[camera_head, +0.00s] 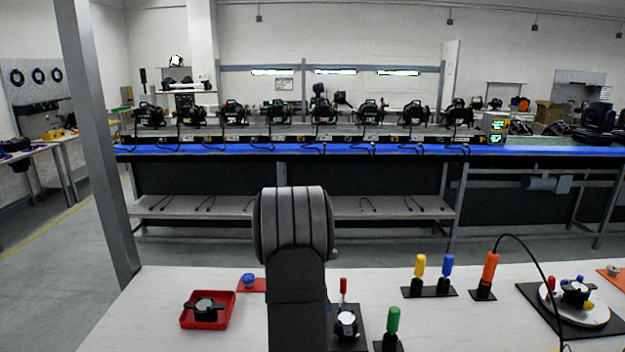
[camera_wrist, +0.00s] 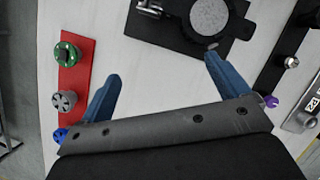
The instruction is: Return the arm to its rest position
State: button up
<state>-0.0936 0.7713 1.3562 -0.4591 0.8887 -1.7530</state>
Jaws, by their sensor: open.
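My gripper (camera_wrist: 162,67) shows in the wrist view with its two blue fingers spread wide apart and nothing between them. Pale tabletop (camera_wrist: 150,80) shows in the gap. Beyond the right finger is a black plate with a round grey disc (camera_wrist: 210,18). To the left of the left finger is a red strip (camera_wrist: 72,84) bearing a green knob (camera_wrist: 67,54), a grey knob and a blue knob. In the head view my dark arm rises in the middle, and my gripper is hidden there.
In the head view, a red tray (camera_head: 185,322) holding a black part stands left of my arm. Upright green (camera_head: 393,320), yellow (camera_head: 420,266), blue (camera_head: 447,265) and orange (camera_head: 490,268) handles stand to the right. A thin cable arches from the orange one.

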jog(key=shift+w+a+r+n+t+y, duration=0.15)
jog(key=shift+a+r+n+t+y, duration=0.1)
jog(key=shift+a+n, duration=0.5)
jog(key=shift+w+a+r+n+t+y, duration=0.2)
jog(key=shift+a+n, duration=0.25)
jog(key=shift+n, duration=0.5)
jog(key=shift+s, duration=0.1)
